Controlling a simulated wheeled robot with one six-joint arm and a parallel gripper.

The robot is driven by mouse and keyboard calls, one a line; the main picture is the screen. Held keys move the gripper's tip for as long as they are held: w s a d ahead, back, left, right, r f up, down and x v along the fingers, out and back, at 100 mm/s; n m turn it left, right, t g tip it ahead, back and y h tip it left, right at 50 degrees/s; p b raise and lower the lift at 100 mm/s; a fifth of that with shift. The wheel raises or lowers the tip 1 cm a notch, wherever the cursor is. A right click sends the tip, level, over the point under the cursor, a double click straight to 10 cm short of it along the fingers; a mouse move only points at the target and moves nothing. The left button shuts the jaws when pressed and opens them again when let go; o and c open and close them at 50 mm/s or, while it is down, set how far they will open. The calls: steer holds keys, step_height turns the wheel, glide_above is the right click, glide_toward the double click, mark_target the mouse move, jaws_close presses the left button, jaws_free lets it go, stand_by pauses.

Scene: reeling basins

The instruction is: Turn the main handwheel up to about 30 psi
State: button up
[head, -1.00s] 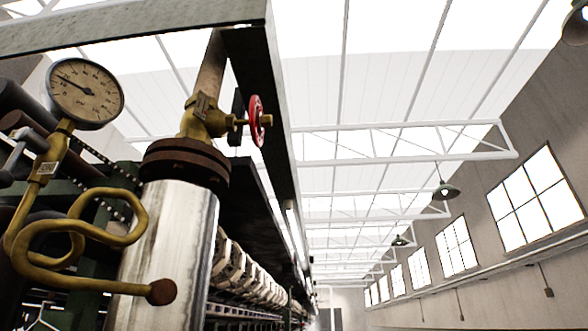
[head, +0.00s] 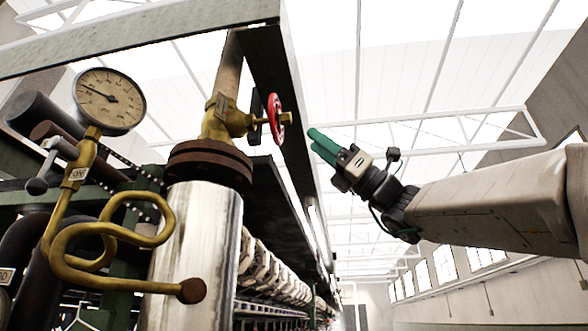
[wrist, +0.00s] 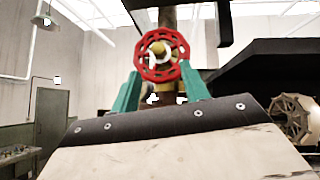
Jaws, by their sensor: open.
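The red handwheel (head: 276,118) sits on a brass valve (head: 226,119) above the silver pipe. In the wrist view the handwheel (wrist: 161,54) lies ahead, between and beyond the green fingertips. My gripper (head: 318,143) is open and empty, just right of the wheel and slightly below it, with a gap between. In the wrist view my gripper (wrist: 160,88) shows its two green fingers spread apart on either side of the wheel's lower part. The round pressure gauge (head: 110,100) is at the upper left; its needle points to the upper left, at the low part of the scale.
A dark beam (head: 270,60) runs down close behind the wheel. A silver pipe (head: 190,255) with a rusty flange stands below the valve. A curled brass tube (head: 75,265) is at the lower left. Open space lies right of the wheel, around my arm.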

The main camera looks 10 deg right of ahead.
mark_target(282, 119)
steer(key=x, duration=0.7)
steer(key=shift+a+r, duration=0.15)
steer(key=c, duration=1)
